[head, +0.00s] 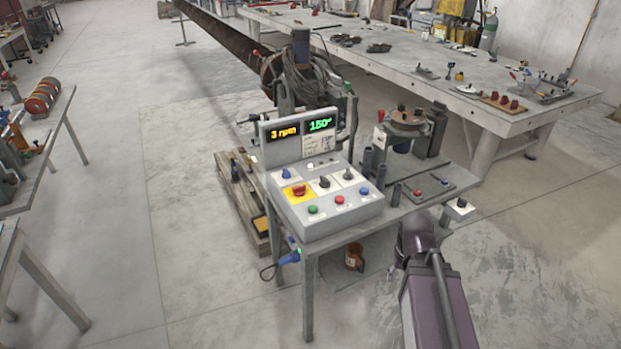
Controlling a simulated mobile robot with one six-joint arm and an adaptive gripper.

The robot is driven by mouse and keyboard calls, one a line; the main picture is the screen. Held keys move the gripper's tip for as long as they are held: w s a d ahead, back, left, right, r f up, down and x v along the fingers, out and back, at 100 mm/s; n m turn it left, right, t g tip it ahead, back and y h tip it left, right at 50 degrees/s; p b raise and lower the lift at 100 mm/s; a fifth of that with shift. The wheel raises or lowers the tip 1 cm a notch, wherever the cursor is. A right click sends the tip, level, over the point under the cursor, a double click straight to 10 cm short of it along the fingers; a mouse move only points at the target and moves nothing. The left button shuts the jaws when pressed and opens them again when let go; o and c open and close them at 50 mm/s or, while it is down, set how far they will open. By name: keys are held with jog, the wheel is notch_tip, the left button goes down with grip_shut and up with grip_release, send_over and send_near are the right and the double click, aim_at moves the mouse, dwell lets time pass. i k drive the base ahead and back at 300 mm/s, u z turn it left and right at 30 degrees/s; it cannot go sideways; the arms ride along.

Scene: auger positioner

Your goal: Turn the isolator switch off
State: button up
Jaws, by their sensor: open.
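The control box (330,218) stands on the near left end of a small grey steel table. On its sloped face, a red rotary switch (298,190) sits on a yellow plate (287,198); this looks like the isolator switch. Its exact handle angle is too small to tell. The display above the face is lit and reads "3 rpm" (285,133) and about 150 degrees (320,124). My arm (432,300) rises from the bottom right, right of the table and apart from the control box. My gripper does not show.
Black selector knobs (324,182) and green, red and blue buttons (339,200) crowd the switch. A turntable fixture (407,120) stands behind. Floor in front is clear.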

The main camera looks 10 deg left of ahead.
aim_at(299, 191)
jog(key=u, duration=0.05)
jog(key=k, duration=1.35)
jog(key=u, duration=0.35)
jog(key=i, duration=1.7)
jog(key=z, duration=0.4)
